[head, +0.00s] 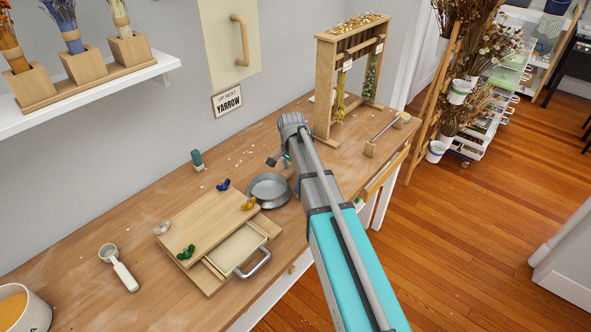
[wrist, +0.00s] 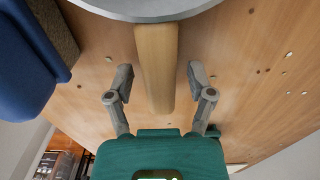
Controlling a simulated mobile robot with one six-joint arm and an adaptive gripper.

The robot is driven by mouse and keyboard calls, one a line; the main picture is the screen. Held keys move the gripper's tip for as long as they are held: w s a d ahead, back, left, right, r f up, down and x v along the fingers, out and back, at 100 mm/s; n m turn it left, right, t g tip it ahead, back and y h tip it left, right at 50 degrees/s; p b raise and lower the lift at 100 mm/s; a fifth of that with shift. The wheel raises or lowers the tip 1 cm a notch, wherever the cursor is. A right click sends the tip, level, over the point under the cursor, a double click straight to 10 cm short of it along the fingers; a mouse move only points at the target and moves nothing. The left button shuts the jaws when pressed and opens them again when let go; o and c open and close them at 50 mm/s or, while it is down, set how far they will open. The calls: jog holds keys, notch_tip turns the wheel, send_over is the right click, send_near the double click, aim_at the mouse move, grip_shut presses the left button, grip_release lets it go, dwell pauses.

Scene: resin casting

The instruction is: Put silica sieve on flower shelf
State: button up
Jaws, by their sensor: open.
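The silica sieve (head: 268,190) is a round grey metal pan on the workbench, just right of the wooden press-like box. In the wrist view its metal rim (wrist: 145,10) shows at the top edge, and its wooden handle (wrist: 156,65) runs down from it. My gripper (wrist: 160,75) is open, with one finger on each side of the handle and a gap on both sides. In the head view my arm hides most of the gripper and handle. The flower shelf (head: 95,92) is the white wall shelf at upper left.
The shelf bears a wooden holder (head: 83,76) with several dried flower bunches; its right end is bare. A wooden box (head: 205,223) with small coloured clips, a white scoop (head: 118,267) and a wooden rack (head: 325,85) stand on the bench. A blue object (wrist: 30,65) is close at left in the wrist view.

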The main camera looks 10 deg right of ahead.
jog(key=shift+r, duration=0.15)
notch_tip(320, 180, up, 12)
jog(key=p, duration=1.2)
dwell(0.8)
jog(key=s+a+n, duration=0.1)
jog(key=s+n, duration=0.9)
jog(key=s, duration=1.2)
jog(key=shift+s+n, duration=0.15)
jog(key=shift+n, duration=0.25)
